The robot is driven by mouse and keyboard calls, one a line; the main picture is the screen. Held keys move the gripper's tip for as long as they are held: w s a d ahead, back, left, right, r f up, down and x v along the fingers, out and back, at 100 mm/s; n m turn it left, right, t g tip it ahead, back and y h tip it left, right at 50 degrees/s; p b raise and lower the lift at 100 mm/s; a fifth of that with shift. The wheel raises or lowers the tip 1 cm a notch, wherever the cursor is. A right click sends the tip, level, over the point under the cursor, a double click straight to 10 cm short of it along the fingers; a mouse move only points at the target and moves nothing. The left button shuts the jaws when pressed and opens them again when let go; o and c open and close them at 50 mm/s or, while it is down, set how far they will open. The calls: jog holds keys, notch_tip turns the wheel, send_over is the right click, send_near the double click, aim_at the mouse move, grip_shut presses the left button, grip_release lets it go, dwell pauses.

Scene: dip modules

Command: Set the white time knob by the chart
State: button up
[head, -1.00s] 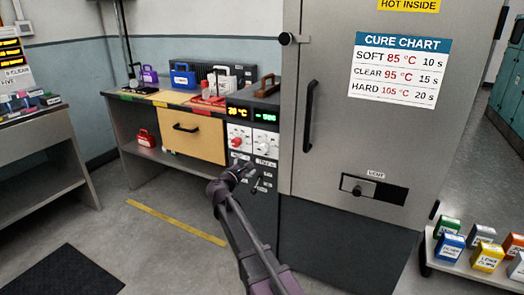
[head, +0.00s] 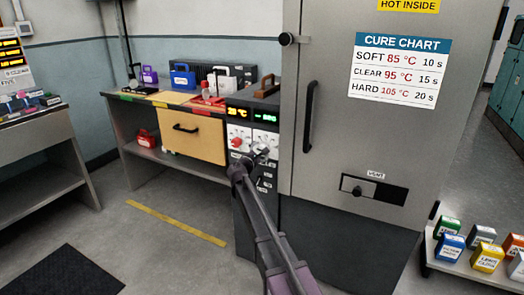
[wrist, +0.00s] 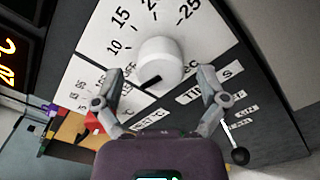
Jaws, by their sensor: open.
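The white time knob (wrist: 160,60) sits on a white dial plate with 10, 15 and 25 readable, in the wrist view. Its dark pointer mark points toward the lower left of that picture, away from these numbers. My gripper (wrist: 161,74) is open, with one finger on each side of the knob and visible space between them and it. In the head view my gripper (head: 257,154) is in front of the control panel and largely hides the knob. The cure chart (head: 402,68) reads SOFT 85 °C 10 s, CLEAR 95 °C 15 s, HARD 105 °C 20 s.
A red knob (head: 238,142) is left of my gripper, under a yellow display (head: 238,113). A green display (head: 265,116) is beside it. The oven door (head: 340,150) with its handle stands close on the right. A small black-ended lever (wrist: 239,155) shows below right.

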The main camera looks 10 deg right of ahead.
jog(key=shift+x, duration=0.95)
jog(key=c, duration=1.1)
